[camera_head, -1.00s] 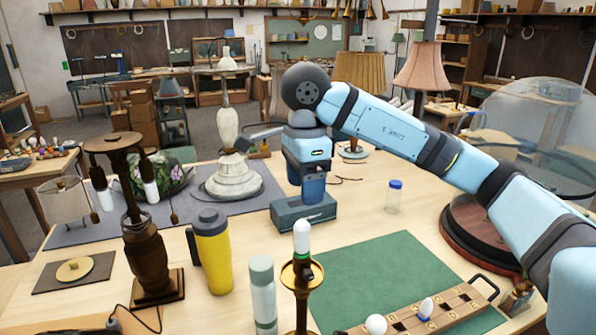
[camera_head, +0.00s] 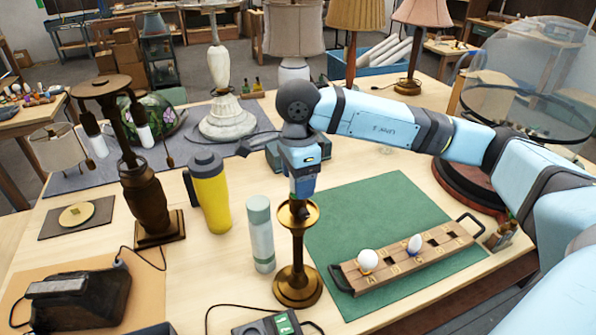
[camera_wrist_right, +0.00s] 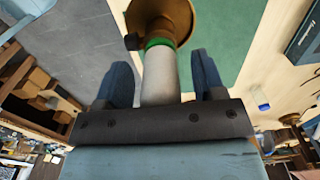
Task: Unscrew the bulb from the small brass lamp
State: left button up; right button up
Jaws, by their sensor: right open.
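The small brass lamp (camera_head: 298,250) stands upright on the table, left of the green mat. My right gripper (camera_head: 299,207) is right above its brass cup, pointing down, and hides the bulb in the head view. In the right wrist view the white bulb (camera_wrist_right: 160,78) stands between the two dark fingers of my right gripper (camera_wrist_right: 161,72). The fingers are open, with a gap on each side of the bulb. A green band (camera_wrist_right: 159,43) shows at the bulb's base, above the brass cup (camera_wrist_right: 178,15). My left gripper is not in view.
A dark wooden lamp (camera_head: 150,200) stands farther left.

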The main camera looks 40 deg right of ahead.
jog(key=shift+c, duration=0.4)
jog(key=c, duration=0.9)
jog(key=shift+o, duration=0.6)
jog(key=shift+c, duration=0.5)
jog(key=shift+f, duration=0.1)
jog(key=n+b, duration=0.5)
jog(key=b, duration=0.1)
jog(key=shift+f+n, duration=0.2)
jog(key=shift+n, duration=0.2)
jog(key=shift+r+n+b, duration=0.25)
jog(key=shift+n+b, duration=0.2)
jog(key=shift+n, duration=0.55)
jog(key=shift+r, duration=0.1)
